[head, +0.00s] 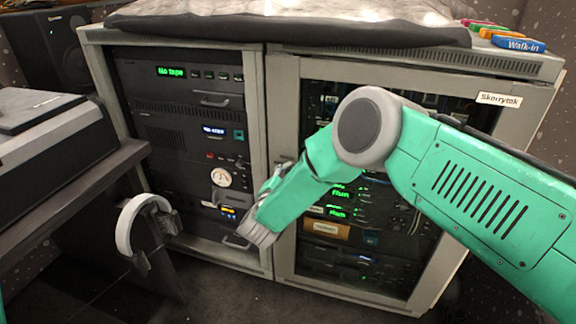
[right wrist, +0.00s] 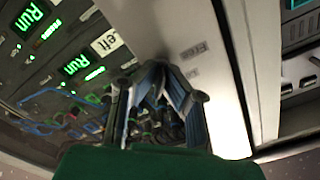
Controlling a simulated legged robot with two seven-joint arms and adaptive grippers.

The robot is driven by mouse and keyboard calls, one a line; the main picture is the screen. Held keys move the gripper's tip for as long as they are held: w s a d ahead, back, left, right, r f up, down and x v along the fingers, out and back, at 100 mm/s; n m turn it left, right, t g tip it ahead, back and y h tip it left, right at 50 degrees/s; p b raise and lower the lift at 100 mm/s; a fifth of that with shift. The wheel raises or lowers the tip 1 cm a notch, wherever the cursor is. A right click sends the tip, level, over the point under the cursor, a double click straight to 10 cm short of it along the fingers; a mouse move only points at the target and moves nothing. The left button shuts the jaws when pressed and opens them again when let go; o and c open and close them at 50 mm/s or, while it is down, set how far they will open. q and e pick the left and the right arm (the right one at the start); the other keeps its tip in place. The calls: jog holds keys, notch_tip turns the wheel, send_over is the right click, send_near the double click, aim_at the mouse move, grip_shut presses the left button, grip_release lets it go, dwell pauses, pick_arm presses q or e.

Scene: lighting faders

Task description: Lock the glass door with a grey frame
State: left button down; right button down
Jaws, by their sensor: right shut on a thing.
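The glass door with a grey frame (head: 285,250) fronts the right-hand cabinet and looks closed; lit rack gear shows through its glass. Its grey frame (right wrist: 220,110) also runs along the right wrist view with small dark markings. My right gripper (head: 270,185) is at the door's left edge, about mid-height. In the right wrist view its fingers (right wrist: 165,72) come together against the frame and are shut on a small part there. The fingers hide most of that part, so I cannot tell its shape or how it is turned. My left gripper is out of view.
An open-fronted rack (head: 180,120) with dials and handles stands left of the door. White headphones (head: 130,225) hang by the dark desk (head: 60,190) at left. A dark cloth (head: 300,25) covers the cabinet top. My right arm crosses in front of the glass.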

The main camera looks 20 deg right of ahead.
jog(key=n+p, duration=0.1)
jog(key=n, duration=0.3)
jog(key=shift+n, duration=0.3)
jog(key=shift+f+n+p, duration=0.1)
jog(key=shift+n+p, duration=0.45)
jog(key=shift+n, duration=1.35)
jog(key=c, duration=1.7)
grip_release()
jog(key=shift+a, duration=0.1)
jog(key=v, duration=1.2)
jog(key=shift+w, duration=0.1)
